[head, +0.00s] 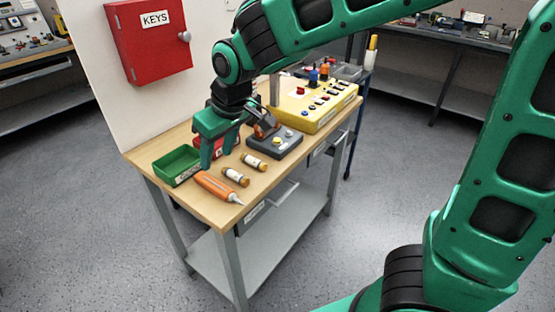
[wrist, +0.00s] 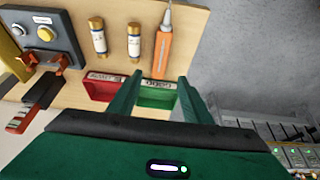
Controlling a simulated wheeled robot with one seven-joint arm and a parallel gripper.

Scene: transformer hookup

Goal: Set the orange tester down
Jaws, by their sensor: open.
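The orange tester (head: 217,187) lies flat on the wooden table top near its front left edge, with its pale tip pointing to the front. It also shows in the wrist view (wrist: 162,54), at the top, beyond the fingertips. My gripper (head: 216,160) is open and empty, above the table next to the green bin. In the wrist view its two fingers (wrist: 158,92) are spread over the green bin, apart from the tester.
A green bin (head: 176,166) and a red bin (wrist: 98,90) stand beside the tester. Two fuses (head: 236,177) (head: 254,161) lie to its right. A grey box with a lever switch (head: 275,142) and a yellow panel (head: 318,108) stand further along. A red key cabinet (head: 150,40) hangs behind.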

